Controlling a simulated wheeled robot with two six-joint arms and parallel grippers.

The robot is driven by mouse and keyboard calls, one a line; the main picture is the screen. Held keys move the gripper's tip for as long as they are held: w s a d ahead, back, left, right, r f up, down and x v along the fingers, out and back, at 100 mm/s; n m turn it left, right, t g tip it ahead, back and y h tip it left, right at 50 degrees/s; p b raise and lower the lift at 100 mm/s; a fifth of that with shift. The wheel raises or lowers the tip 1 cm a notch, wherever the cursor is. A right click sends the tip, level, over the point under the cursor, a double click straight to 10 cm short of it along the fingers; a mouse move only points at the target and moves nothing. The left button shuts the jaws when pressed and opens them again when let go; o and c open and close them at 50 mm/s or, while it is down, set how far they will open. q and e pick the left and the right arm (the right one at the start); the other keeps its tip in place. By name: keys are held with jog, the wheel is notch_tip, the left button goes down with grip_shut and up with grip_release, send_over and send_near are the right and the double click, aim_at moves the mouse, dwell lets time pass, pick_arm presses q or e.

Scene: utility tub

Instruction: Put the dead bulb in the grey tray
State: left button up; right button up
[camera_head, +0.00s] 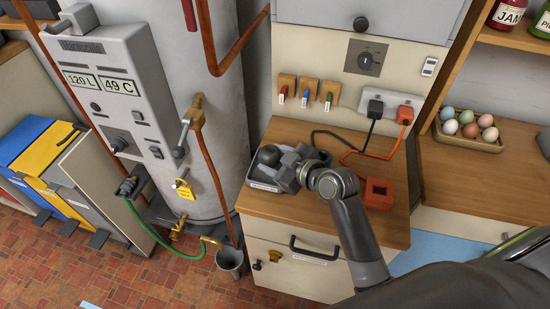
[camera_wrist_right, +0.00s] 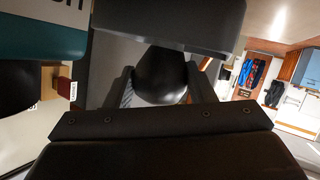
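The dead bulb (camera_head: 268,155) is a dark, rounded shape at the tip of my right gripper (camera_head: 286,170), over the grey tray. In the right wrist view the dark bulb (camera_wrist_right: 160,75) fills the gap between the two fingers, which lie against its sides, so the gripper looks shut on it. The grey tray (camera_head: 262,187) sits on the left part of the wooden counter, with a pale label on its front. The gripper covers much of the tray, and I cannot tell whether the bulb touches its floor. My left gripper is not in view.
The wooden counter (camera_head: 290,208) holds a red box (camera_head: 379,193) right of my arm. Black and orange cords run to a wall socket (camera_head: 391,104). A large grey tank (camera_head: 210,90) stands left. An egg carton (camera_head: 468,140) sits on the right shelf.

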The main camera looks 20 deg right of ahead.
jog(key=o, duration=0.4)
jog(key=shift+r, duration=0.15)
jog(key=v, duration=1.2)
jog(key=shift+b, duration=0.35)
